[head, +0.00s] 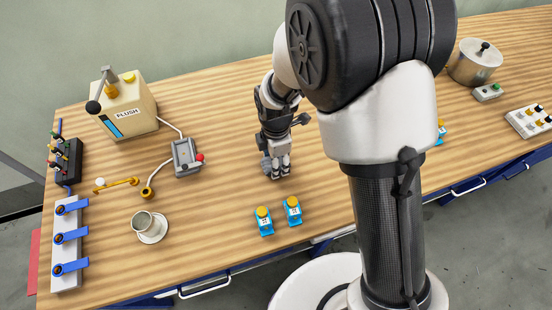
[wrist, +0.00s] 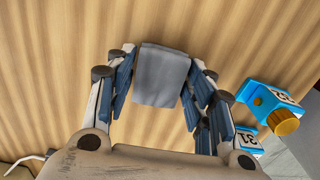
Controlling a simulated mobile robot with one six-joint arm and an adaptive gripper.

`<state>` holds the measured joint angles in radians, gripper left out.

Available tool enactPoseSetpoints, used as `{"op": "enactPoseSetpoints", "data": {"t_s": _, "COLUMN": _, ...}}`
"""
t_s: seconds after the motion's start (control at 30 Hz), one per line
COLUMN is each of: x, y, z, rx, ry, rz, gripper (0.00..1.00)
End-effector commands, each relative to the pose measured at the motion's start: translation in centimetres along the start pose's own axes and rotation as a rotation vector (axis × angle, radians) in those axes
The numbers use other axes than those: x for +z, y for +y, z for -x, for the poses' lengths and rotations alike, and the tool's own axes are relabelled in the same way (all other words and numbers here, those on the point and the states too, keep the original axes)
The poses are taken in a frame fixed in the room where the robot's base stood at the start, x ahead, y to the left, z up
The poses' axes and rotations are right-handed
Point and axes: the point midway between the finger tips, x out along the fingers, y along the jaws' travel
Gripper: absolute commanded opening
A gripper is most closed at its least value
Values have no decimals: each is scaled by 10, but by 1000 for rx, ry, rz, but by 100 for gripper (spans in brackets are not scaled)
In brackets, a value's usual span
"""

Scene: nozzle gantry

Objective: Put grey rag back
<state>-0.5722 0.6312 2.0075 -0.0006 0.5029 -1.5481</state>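The grey rag (wrist: 161,75) is a small folded block between my fingers in the wrist view. Its left and right sides meet the blue finger pads. My gripper (wrist: 160,85) looks shut on it, with fingers on both sides. In the head view my gripper (head: 277,172) points down, close to the wooden tabletop. A grey patch that looks like the rag (head: 265,162) shows at its left side. Whether the rag touches the table is hard to tell.
A cup (head: 144,222) on a saucer, a grey switch box (head: 186,157) and a FLUSH tank (head: 123,105) are left. A pot (head: 474,63) is far right. Table behind my gripper looks clear.

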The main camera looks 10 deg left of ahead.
Motion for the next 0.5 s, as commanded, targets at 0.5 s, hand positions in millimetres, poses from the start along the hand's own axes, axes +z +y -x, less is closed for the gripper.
{"op": "enactPoseSetpoints", "data": {"t_s": 0.5, "x": 0, "y": 0, "z": 4, "rx": 0, "ry": 0, "rz": 0, "gripper": 61}}
